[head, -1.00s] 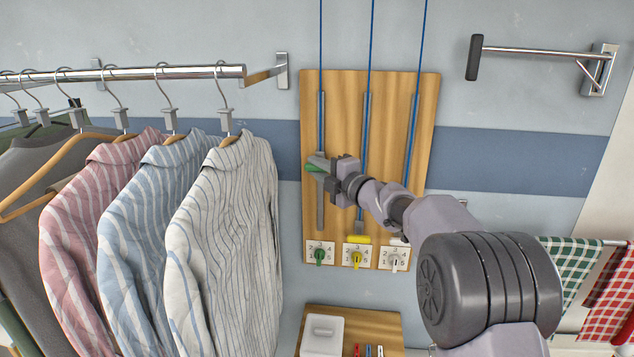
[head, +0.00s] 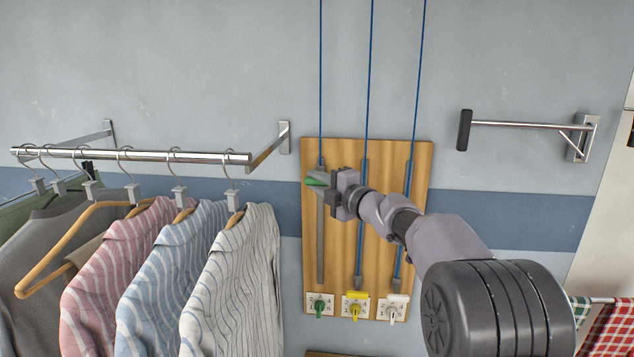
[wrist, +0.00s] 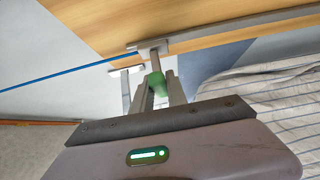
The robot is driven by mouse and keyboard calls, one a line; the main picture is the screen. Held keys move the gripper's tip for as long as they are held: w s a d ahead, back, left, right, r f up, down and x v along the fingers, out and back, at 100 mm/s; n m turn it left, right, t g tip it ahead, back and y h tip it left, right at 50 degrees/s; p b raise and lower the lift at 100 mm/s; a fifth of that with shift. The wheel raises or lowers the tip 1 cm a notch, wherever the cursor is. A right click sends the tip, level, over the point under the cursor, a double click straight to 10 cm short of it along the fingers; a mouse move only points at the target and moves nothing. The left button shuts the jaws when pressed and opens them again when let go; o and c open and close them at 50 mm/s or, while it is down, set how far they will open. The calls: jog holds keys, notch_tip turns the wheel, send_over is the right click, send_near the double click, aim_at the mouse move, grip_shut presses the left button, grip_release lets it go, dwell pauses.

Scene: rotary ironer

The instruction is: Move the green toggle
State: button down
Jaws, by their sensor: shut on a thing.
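The green toggle (head: 316,182) sits near the top of the left slot in a wooden board on the wall. My gripper (head: 326,184) reaches it from the right and is shut on it. The wrist view shows the green toggle (wrist: 157,84) between the two fingers, on a metal stem that comes from the slot bar. A blue cord rises from the left slot's top. The grey slot (head: 320,245) below the toggle is empty. My fingers partly cover the toggle.
A yellow toggle (head: 357,295) and a white toggle (head: 398,298) sit at the bottoms of the other slots. Numbered dials (head: 319,308) line the board's lower edge. Striped shirts (head: 240,270) hang close on the left. A wall bracket (head: 525,124) is at upper right.

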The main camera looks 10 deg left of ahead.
jog(key=shift+r, duration=0.4)
jog(key=c, duration=1.6)
grip_release()
jog(key=shift+o, duration=1.4)
jog(key=shift+f, duration=0.1)
jog(key=b+v, duration=0.2)
jog(key=v, duration=1.5)
jog(key=shift+d+b, duration=0.2)
jog(key=shift+b, duration=0.1)
jog(key=shift+s, duration=0.1)
